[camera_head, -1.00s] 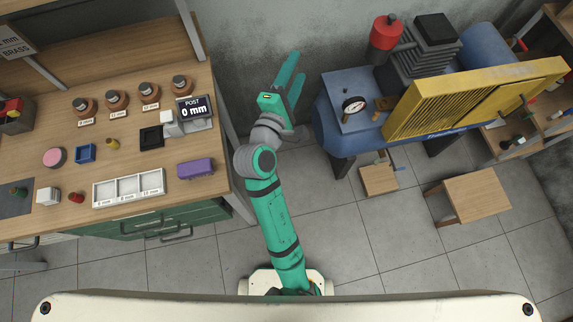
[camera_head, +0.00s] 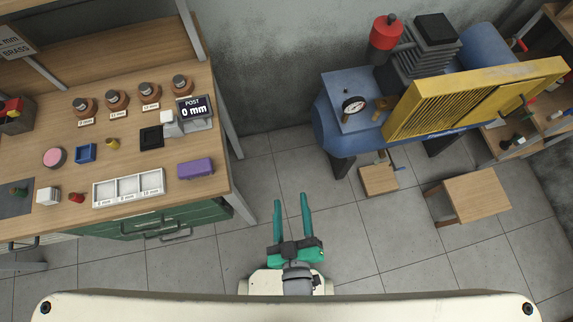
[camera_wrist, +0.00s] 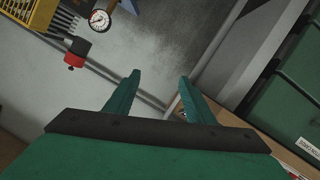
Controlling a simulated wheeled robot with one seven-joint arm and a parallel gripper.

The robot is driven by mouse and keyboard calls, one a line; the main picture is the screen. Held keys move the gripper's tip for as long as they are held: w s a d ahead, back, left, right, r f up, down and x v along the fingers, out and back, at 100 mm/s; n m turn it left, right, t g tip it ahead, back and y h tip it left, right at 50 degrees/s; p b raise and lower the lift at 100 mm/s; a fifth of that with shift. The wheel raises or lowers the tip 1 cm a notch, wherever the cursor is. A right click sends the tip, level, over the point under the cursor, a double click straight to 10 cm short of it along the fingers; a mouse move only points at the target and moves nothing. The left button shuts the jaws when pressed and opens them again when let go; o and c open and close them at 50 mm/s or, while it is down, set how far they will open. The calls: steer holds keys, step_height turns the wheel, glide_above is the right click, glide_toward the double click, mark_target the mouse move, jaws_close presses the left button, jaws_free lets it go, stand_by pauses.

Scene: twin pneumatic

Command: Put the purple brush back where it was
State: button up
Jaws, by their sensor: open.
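A purple block-shaped item (camera_head: 196,168), which looks like the purple brush, lies near the right front edge of the workbench (camera_head: 205,194) in the head view. No bristles can be made out. My gripper (camera_head: 291,200) is open and empty over the floor, to the right of the bench and apart from it. Its fingers point away from my base. In the wrist view my gripper (camera_wrist: 159,80) also shows nothing between its fingers. The purple item does not show in the wrist view.
A white three-part tray (camera_head: 129,187), a post display (camera_head: 193,107), a black square pad (camera_head: 151,138) and a blue box (camera_head: 86,152) stand on the bench. A blue and yellow compressor (camera_head: 470,100) and a wooden stool (camera_head: 476,196) stand right.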

steer(key=s+a+r+m+h, duration=0.1)
steer(key=s+r+m, duration=0.1)
steer(key=s+m, duration=0.3)
steer(key=shift+s+m, duration=0.4)
steer(key=shift+s, duration=0.2)
steer(key=shift+s+a, duration=0.1)
steer(key=c, duration=0.5)
steer(key=shift+a, duration=0.15)
